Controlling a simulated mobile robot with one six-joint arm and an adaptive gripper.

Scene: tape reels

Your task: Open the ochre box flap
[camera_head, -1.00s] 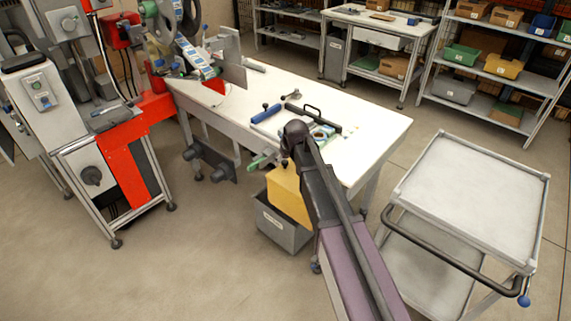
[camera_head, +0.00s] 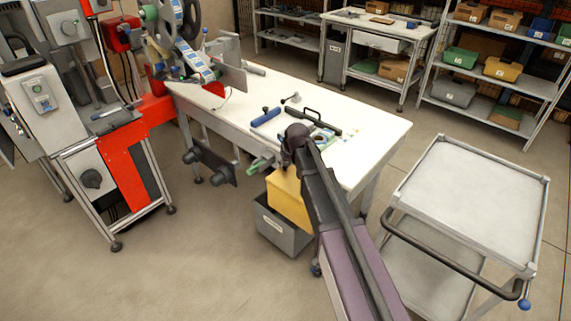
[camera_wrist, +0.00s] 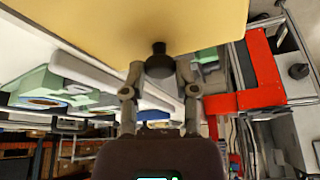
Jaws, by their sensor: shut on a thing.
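The ochre box (camera_head: 287,198) shows as a yellow block at the front edge of the white table, above a grey bin. My arm covers its right side. In the wrist view a broad ochre face (camera_wrist: 150,22), probably the flap, fills the top of the picture. A black round knob (camera_wrist: 159,62) sticks out from its edge. My gripper (camera_wrist: 160,72) is closed around this knob, one finger on each side. In the head view my arm's end hides the fingers and the knob. I cannot tell how far the flap is open.
The grey bin (camera_head: 280,237) stands on the floor below the box. The white table (camera_head: 370,135) holds a blue-handled tool (camera_head: 266,117) and a black-handled item (camera_head: 313,121). A grey trolley (camera_head: 470,200) stands at the right. The floor at front left is clear.

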